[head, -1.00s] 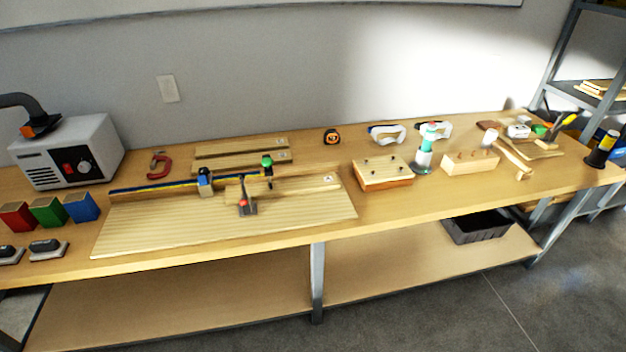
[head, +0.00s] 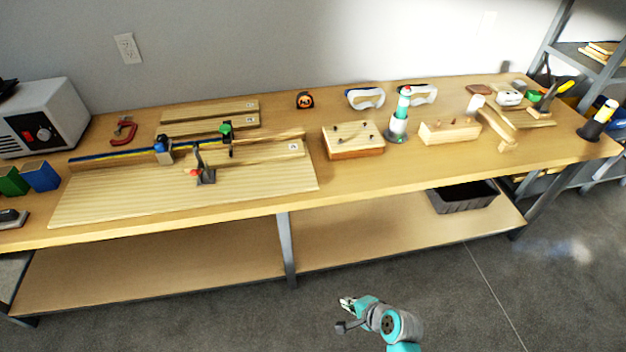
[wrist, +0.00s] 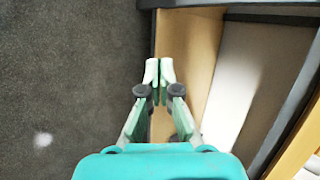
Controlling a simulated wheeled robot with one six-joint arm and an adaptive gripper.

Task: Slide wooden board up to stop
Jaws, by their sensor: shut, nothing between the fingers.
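A wooden board (head: 272,152) with a small white mark near its right end lies on the large ribbed base panel (head: 120,200), along the fence with the blue-and-yellow rail (head: 112,158). A blue block (head: 162,151) sits on the rail, and a green-topped piece (head: 226,131) stands farther right. I cannot tell which is the stop. A black clamp with a red tip (head: 204,172) stands in front of the board and hides part of it. My gripper (head: 347,303) is shut and empty, in front of the bench, low and far from the board. Its closed fingertips show in the wrist view (wrist: 159,72).
Spare boards (head: 210,112) lie behind the fence, with a red clamp (head: 123,130) to their left. A lower shelf (head: 390,235) holds a dark bin (head: 463,196).

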